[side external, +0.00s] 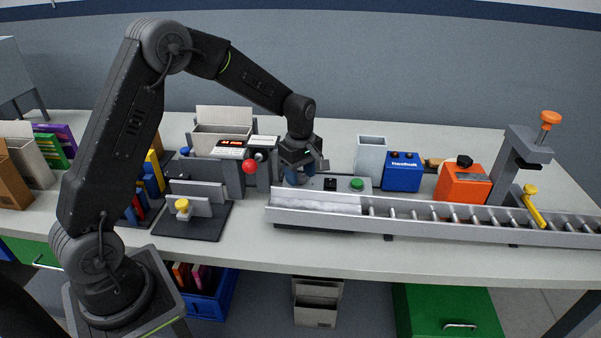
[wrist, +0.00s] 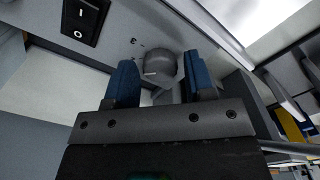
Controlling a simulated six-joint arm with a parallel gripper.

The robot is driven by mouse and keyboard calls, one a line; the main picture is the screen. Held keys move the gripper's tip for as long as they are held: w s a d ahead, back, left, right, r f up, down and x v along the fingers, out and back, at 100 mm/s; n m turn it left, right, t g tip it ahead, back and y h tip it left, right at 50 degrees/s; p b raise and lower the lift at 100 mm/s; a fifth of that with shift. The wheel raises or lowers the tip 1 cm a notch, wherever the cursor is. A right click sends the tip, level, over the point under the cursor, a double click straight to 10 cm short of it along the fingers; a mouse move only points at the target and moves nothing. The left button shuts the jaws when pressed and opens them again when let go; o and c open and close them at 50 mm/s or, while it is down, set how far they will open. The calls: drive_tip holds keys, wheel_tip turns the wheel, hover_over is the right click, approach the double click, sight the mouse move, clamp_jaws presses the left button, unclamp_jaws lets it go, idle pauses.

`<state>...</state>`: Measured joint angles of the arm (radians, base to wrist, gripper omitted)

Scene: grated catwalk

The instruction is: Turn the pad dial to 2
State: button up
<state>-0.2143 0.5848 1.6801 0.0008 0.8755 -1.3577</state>
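The pad dial (wrist: 161,68) shows in the wrist view as a round grey knob with a short pale line on its face. Small dark marks stand on the panel beside it, too small to read surely. My gripper (wrist: 161,80) has its blue fingers on either side of the knob, with a visible gap at each side. It is open and does not appear to grip the knob. In the side view my gripper (side external: 297,178) is low over the left end of the grey control panel (side external: 343,185); the dial is hidden there.
A black rocker switch (wrist: 85,18) and a green button (side external: 357,184) share the panel. The roller conveyor (side external: 440,217) runs in front. A red-knobbed lever (side external: 249,167) stands left of my gripper, a grey bin (side external: 370,156) and blue box (side external: 403,172) right.

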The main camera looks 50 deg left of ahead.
sight(301, 176)
drive_tip(key=shift+o, duration=0.8)
wheel_tip(301, 176, up, 14)
drive_tip(key=s+d+r+m+t, duration=0.1)
drive_tip(key=s+d+r+m, duration=0.25)
drive_tip(key=s, duration=0.25)
drive_tip(key=s+d+r+m+t, duration=0.2)
drive_tip(key=s+d+r+m, duration=0.1)
drive_tip(key=s+m, duration=0.25)
drive_tip(key=s+d+f+m+t, duration=0.1)
drive_tip(key=s+m, duration=0.3)
drive_tip(key=s, duration=0.3)
drive_tip(key=s+d+f+m+t, duration=0.1)
drive_tip(key=s+d+f+m, duration=0.1)
drive_tip(key=s+m, duration=0.3)
drive_tip(key=s, duration=0.2)
drive_tip(key=shift+s+d+t, duration=0.25)
drive_tip(key=shift+s+t, duration=0.05)
